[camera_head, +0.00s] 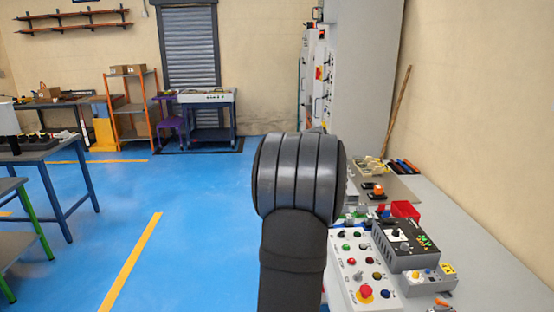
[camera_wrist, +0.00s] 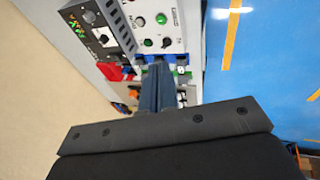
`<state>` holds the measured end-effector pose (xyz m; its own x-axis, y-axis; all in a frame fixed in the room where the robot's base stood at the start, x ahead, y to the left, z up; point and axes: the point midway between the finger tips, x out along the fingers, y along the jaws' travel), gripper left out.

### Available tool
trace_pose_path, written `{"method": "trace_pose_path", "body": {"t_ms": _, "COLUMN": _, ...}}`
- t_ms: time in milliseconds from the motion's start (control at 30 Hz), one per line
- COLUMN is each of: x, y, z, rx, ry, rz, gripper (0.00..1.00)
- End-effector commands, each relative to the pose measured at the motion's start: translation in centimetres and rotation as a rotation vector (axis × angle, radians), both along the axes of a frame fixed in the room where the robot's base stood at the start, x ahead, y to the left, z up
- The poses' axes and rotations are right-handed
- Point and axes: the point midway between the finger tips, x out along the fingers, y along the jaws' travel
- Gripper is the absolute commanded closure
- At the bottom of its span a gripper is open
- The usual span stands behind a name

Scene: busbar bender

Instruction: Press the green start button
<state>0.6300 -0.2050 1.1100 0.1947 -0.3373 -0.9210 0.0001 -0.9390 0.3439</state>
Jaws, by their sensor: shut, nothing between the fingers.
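A light grey control box (camera_head: 342,272) with several coloured buttons and knobs stands on the bench at the lower right of the head view. A green button (camera_head: 346,247) is on its left side. Labels are too small to read, so I cannot tell for sure which green button is the start button. My gripper (camera_wrist: 157,72) is shut and empty, with its fingers pointing towards the panel's edge just short of the green button in the picture. My arm hides the gripper in the head view.
A red emergency stop (camera_head: 365,291) sits at the near end of the box. A dark grey control unit (camera_head: 407,246) stands to its right, with a red bin (camera_head: 405,209) behind. A tall grey cabinet (camera_head: 362,75) rises further back. Open blue floor lies to the left.

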Motion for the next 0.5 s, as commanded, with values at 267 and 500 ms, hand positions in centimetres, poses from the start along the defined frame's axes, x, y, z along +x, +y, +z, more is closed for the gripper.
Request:
{"method": "trace_pose_path", "body": {"t_ms": 267, "x": 0.3, "y": -0.1, "z": -1.5, "rx": 0.071, "ry": -0.024, "rz": -0.007, "gripper": 1.00}}
{"method": "trace_pose_path", "body": {"t_ms": 500, "x": 1.5, "y": -0.2, "z": -5.7, "rx": 0.317, "ry": -0.152, "rz": -0.063, "gripper": 1.00}}
